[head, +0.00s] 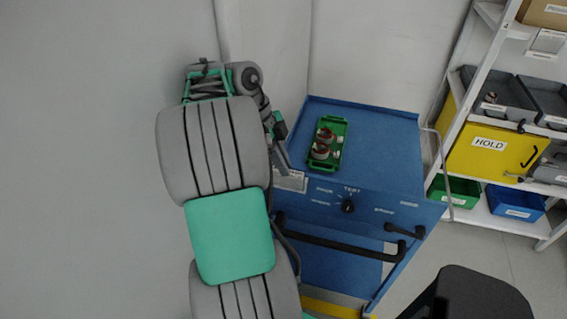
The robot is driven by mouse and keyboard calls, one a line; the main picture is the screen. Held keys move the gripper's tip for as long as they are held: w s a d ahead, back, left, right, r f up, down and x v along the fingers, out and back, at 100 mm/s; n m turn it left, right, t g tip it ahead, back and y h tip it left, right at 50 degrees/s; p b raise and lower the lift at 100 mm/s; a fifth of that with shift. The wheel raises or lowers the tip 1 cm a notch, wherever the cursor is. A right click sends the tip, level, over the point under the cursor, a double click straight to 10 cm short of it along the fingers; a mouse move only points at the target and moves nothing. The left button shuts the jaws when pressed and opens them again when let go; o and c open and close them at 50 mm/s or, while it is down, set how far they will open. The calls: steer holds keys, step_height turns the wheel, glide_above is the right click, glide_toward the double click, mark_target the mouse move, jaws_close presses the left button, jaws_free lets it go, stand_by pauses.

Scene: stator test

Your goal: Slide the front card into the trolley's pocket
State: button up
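The blue trolley (385,150) stands right of my arm, its front panel facing me. A small pale card (291,182) with faint print shows at the left end of that front panel, just below the top edge. My gripper (284,165) points down at the card's upper edge and seems to touch it or nearly so. The fingers are small and partly hidden by my arm, so I cannot tell whether they are closed on the card. The pocket is not clearly visible; I cannot tell whether the card is inside it.
A green tray (338,164) with two copper-brown stators (322,146) lies on the trolley top. The front has a black knob (348,206) and a long dark handle (335,243). A black object (470,295) is at lower right.

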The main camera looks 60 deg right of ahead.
steer(key=o, duration=0.3)
steer(key=shift+r, duration=0.35)
step_height(320, 180, up, 3)
steer(key=shift+r+p, duration=0.15)
steer(key=shift+p, duration=0.8)
steer(key=shift+s+a+r+p, duration=0.7)
steer(key=shift+s+a+r, duration=0.35)
steer(key=shift+a+r, duration=0.75)
steer(key=shift+s+a+r+p, duration=0.75)
steer(key=shift+s+a+r, duration=0.4)
steer(key=shift+a, duration=1.2)
steer(key=shift+s+a+r+p, duration=0.7)
steer(key=shift+s+a+r, duration=0.3)
steer(key=shift+a+r, duration=0.85)
steer(key=shift+a+f, duration=0.25)
steer(key=shift+f, duration=0.05)
